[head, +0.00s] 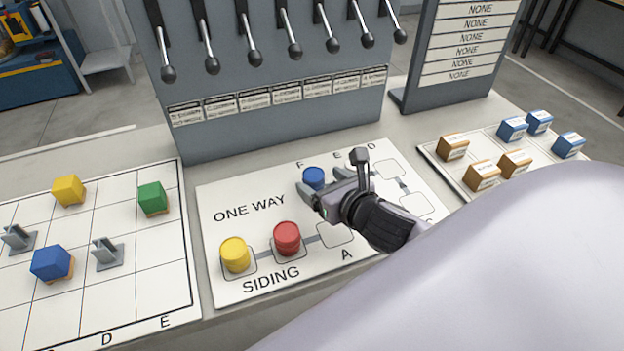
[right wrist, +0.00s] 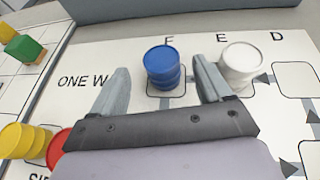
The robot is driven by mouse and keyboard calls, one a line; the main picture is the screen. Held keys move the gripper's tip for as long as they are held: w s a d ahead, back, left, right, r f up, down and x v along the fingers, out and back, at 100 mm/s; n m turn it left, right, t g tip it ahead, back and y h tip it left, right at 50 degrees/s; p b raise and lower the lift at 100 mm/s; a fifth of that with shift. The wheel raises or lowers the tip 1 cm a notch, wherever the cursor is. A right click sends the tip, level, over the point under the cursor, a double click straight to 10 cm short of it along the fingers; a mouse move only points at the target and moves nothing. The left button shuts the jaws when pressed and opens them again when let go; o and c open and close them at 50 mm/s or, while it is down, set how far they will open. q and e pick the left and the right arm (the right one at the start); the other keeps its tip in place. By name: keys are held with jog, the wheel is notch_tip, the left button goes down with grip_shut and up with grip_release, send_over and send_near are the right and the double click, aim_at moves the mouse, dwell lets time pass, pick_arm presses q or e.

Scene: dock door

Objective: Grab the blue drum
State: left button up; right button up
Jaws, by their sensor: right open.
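The blue drum (head: 313,178) stands upright on the square marked F of the white board. In the right wrist view the blue drum (right wrist: 162,66) shows between and just beyond the two fingertips. My right gripper (head: 322,195) is open, with its fingers (right wrist: 162,82) pointing at the drum from the near side; I see no grip on it. The gripper hides part of the board in the head view. My left gripper is not in view.
A white drum (right wrist: 240,63) stands close to the right finger, on the square at E. A yellow drum (head: 235,254) and a red drum (head: 287,238) stand on the siding. A lever panel (head: 270,100) rises behind. A grid board (head: 130,290) with coloured blocks lies left.

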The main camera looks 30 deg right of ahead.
aim_at(317, 178)
jog(key=shift+x, duration=2.35)
jog(key=shift+d, duration=0.1)
jog(key=c, duration=1.1)
jog(key=shift+o, duration=0.2)
